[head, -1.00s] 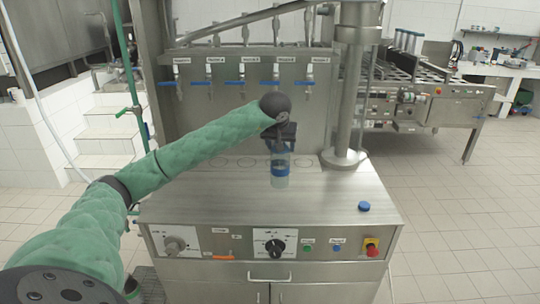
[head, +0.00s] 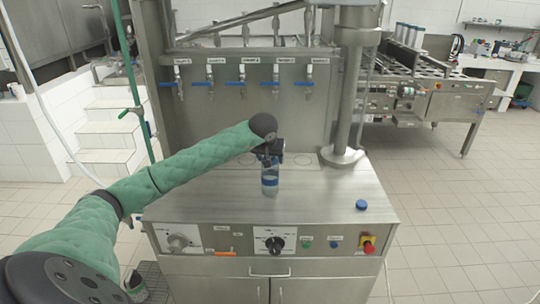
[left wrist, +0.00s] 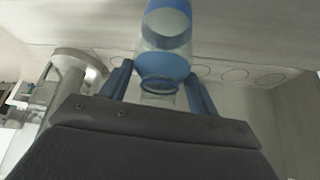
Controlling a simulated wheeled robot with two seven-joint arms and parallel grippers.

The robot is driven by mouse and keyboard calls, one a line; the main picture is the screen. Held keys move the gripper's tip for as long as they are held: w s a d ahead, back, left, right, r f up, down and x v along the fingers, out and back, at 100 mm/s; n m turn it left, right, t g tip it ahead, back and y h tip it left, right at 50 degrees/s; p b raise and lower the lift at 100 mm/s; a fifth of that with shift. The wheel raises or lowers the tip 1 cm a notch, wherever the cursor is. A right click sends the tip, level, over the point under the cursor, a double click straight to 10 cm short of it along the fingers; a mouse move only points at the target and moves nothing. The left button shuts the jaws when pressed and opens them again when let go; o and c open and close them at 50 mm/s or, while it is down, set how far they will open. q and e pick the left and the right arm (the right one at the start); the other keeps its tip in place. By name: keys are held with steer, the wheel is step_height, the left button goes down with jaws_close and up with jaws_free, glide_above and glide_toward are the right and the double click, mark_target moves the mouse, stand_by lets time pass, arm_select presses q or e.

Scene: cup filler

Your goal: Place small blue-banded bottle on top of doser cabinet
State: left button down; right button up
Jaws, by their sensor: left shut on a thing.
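The small bottle (head: 270,184), clear with blue bands, is upright over the steel top of the doser cabinet (head: 335,203). I cannot tell whether its base touches the top. My left gripper (head: 268,160) is shut on the bottle near its upper end. In the left wrist view, the bottle (left wrist: 164,38) sits between the two blue fingers of the left gripper (left wrist: 161,82). My right gripper is not in view.
A blue cap (head: 361,205) lies on the cabinet top, right of the bottle. A vertical steel column (head: 350,90) stands at the back right. Several blue-handled valves (head: 244,83) line the back panel. The right part of the top is mostly bare.

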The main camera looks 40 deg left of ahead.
arm_select(q)
steer(key=shift+f, duration=0.1)
stand_by(0.3)
steer(key=shift+f, duration=0.15)
steer(key=c, duration=0.7)
jaws_free()
steer(key=o, duration=0.3)
steer(key=shift+r, duration=0.2)
